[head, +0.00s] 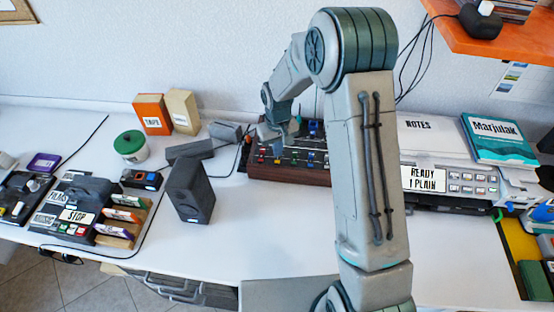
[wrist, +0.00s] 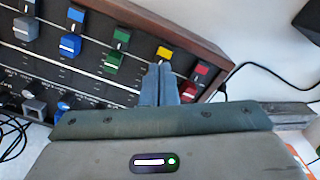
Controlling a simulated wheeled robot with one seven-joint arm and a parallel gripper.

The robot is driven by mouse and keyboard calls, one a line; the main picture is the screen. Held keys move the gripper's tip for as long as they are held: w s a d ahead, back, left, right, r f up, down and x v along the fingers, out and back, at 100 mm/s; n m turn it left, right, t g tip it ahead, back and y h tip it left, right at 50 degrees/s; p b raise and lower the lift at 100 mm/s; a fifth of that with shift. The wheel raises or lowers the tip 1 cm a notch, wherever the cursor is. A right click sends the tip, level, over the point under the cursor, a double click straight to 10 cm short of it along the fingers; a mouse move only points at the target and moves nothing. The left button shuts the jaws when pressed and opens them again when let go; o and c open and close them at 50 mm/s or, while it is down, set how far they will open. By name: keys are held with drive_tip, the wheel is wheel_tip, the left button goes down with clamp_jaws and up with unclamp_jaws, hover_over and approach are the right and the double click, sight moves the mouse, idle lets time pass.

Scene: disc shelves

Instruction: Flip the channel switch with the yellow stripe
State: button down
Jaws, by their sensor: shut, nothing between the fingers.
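The mixing panel (head: 290,172) is a dark console with a wooden frame, standing on the white desk behind my arm. In the wrist view its dark face (wrist: 60,72) carries coloured pieces in channels. A yellow piece (wrist: 164,53) sits between a green piece (wrist: 122,35) and a red piece (wrist: 201,69), near the wooden edge. My gripper (wrist: 159,68) is shut and empty. Its fingertips are just below the yellow piece in the picture; I cannot tell whether they touch it. The fingers hide the lower part of the yellow channel. In the head view my gripper (head: 273,131) is over the panel's left end.
A dark speaker (head: 190,191) stands left of the panel. A printer (head: 440,182) stands to the right. An orange shelf (head: 500,43) hangs at upper right. A black cable (wrist: 258,66) runs beside the panel's end. The desk front is mostly clear.

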wheel_tip(320, 180, up, 6)
drive_tip(key=p, duration=0.3)
drive_tip(key=shift+r, duration=0.15)
idle(0.6)
drive_tip(key=s+d+r+m+t, duration=0.1)
drive_tip(key=s+d+r, duration=0.2)
drive_tip(key=s+r, duration=0.3)
drive_tip(key=s+d+r+m+t, duration=0.1)
drive_tip(key=s+d+r, duration=0.2)
drive_tip(key=r, duration=0.5)
drive_tip(key=s+d+r+m, duration=0.1)
drive_tip(key=s+d+r, duration=0.1)
drive_tip(key=s, duration=0.6)
drive_tip(key=s+d+r+t, duration=0.1)
drive_tip(key=s+d+r, duration=0.2)
drive_tip(key=s, duration=0.6)
drive_tip(key=shift+r+m, duration=0.15)
drive_tip(key=shift+m, duration=0.25)
